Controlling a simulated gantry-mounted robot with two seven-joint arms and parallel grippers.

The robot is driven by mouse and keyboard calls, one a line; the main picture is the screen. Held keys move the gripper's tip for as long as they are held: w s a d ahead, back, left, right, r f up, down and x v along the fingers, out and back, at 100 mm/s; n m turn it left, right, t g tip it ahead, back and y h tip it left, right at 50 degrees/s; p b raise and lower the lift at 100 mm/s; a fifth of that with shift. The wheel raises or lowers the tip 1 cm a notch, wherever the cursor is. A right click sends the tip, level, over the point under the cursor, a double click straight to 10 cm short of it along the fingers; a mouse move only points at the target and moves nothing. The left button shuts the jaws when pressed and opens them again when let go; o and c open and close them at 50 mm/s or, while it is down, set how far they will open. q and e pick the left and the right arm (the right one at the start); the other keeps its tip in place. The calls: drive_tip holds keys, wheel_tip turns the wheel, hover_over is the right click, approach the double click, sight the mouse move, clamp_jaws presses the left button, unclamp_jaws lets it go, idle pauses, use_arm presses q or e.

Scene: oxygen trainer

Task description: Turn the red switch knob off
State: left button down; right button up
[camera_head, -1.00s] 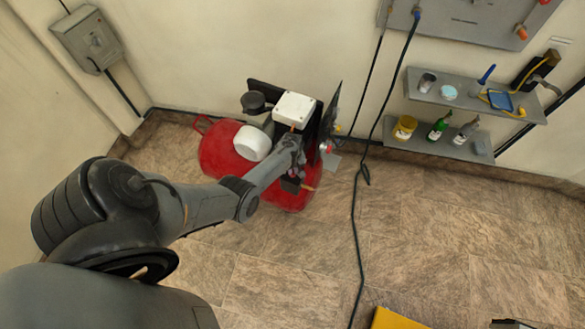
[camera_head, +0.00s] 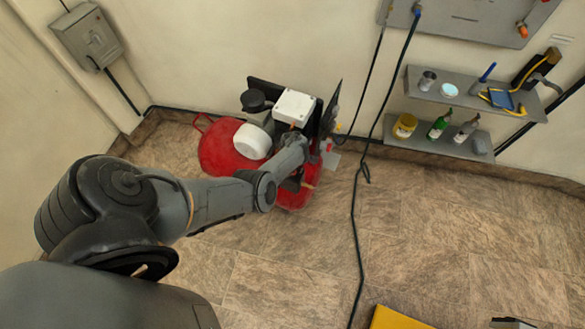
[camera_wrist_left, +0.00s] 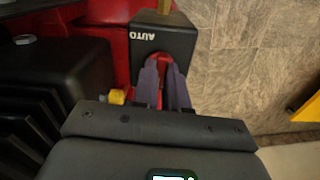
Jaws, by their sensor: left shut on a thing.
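The red switch knob (camera_wrist_left: 158,56) shows at the top middle of the left wrist view, on a black switch box (camera_wrist_left: 172,40) lettered "AUTO". My left gripper (camera_wrist_left: 161,72) has its two purple-grey fingers together at the knob, shut on it. The fingers cover much of the knob, so its exact setting cannot be read. In the head view, my left arm reaches to the front of the red compressor (camera_head: 222,150), and the fingers and knob are hidden or too small there. My right gripper is in neither view.
The compressor carries a white box (camera_head: 295,107) and a white cylinder (camera_head: 252,142). Black cables (camera_head: 356,215) hang down onto the floor to its right. Wall shelves (camera_head: 440,140) hold several bottles and tools. A yellow object (camera_head: 398,318) lies at the bottom edge. Much of the tiled floor is clear.

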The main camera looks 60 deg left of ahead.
use_arm(q)
drive_tip(key=shift+n, duration=0.6)
drive_tip(key=c, duration=1.2)
unclamp_jaws()
drive_tip(key=shift+o, duration=0.2)
drive_tip(key=shift+r, duration=0.1)
drive_tip(key=shift+r, duration=0.25)
wheel_tip(320, 180, up, 10)
drive_tip(key=p, duration=0.5)
